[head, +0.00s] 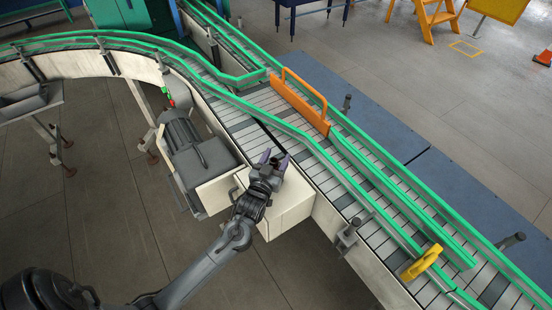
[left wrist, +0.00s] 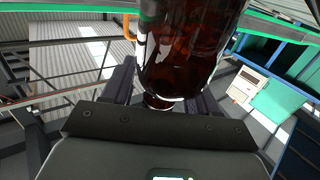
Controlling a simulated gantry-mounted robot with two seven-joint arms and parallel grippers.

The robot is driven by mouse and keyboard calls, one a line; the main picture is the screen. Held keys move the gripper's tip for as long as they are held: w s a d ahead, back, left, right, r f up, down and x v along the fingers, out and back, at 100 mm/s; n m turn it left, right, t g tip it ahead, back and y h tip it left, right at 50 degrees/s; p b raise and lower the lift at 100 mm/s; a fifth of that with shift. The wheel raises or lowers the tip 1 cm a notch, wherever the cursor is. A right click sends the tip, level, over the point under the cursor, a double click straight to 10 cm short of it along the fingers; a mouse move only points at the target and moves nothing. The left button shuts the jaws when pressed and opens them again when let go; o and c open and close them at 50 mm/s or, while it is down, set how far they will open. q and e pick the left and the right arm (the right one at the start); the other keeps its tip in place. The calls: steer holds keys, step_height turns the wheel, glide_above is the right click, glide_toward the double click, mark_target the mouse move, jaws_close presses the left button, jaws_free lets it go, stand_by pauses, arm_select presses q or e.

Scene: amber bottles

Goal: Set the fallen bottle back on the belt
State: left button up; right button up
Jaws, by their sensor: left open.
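My left gripper (head: 274,158) is open at the near edge of the conveyor belt (head: 330,182), over the cream side panel and close to the green guide rail. In the left wrist view a dark amber glass bottle (left wrist: 185,45) fills the upper middle, very close to the camera. Its narrower end points down toward the gripper's palm, and the two dark fingers stand on either side of it. Whether they touch it cannot be told. The bottle cannot be made out in the head view, so its tilt and what it rests on are unclear. My right gripper is in neither view.
An orange guard (head: 300,100) stands across the belt beyond the gripper. A yellow bracket (head: 421,263) sits over the belt at the lower right. A grey motor unit (head: 195,145) lies left of the gripper. The belt stretch between guard and bracket looks clear.

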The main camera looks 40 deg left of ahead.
arm_select(q)
steer(key=shift+s+d, duration=0.2)
steer(key=shift+s, duration=0.35)
steer(key=b+v, duration=0.1)
steer(key=v, duration=0.9)
steer(key=shift+s, duration=0.4)
steer(key=shift+d+r, duration=0.1)
